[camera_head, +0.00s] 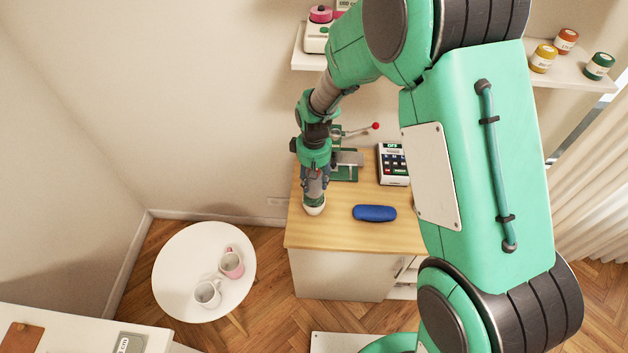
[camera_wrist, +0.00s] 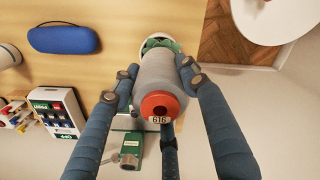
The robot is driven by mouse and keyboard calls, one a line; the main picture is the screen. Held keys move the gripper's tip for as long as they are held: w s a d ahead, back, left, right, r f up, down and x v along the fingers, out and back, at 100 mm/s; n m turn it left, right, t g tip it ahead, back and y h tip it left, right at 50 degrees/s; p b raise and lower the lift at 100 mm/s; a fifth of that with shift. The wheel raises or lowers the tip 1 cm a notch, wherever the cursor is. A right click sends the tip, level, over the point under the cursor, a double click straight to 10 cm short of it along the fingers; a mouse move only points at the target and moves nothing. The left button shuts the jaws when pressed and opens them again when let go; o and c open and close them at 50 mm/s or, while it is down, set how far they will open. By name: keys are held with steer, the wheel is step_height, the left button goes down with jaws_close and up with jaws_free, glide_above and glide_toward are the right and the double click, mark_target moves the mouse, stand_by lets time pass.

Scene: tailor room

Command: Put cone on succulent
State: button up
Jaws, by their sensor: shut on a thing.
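My gripper (camera_wrist: 157,74) is shut on a grey thread cone with a red end (camera_wrist: 158,84), one finger along each side. The red end and its number label face the wrist camera. Beyond the cone's far end is the succulent (camera_wrist: 152,43), green in a round white pot, partly hidden by the cone. In the head view my gripper (camera_head: 315,186) points down over the white pot (camera_head: 314,209) near the left edge of the wooden-topped cabinet. I cannot tell whether the cone touches the succulent.
A blue case (camera_head: 375,213) lies right of the pot on the cabinet top (camera_head: 340,235). A round white table (camera_head: 180,262) with two mugs stands at the left, lower down.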

steer(key=shift+f, duration=0.1)
steer(key=o, duration=1.3)
step_height(320, 180, up, 12)
steer(key=shift+r+p, duration=0.1)
steer(key=shift+p, duration=0.45)
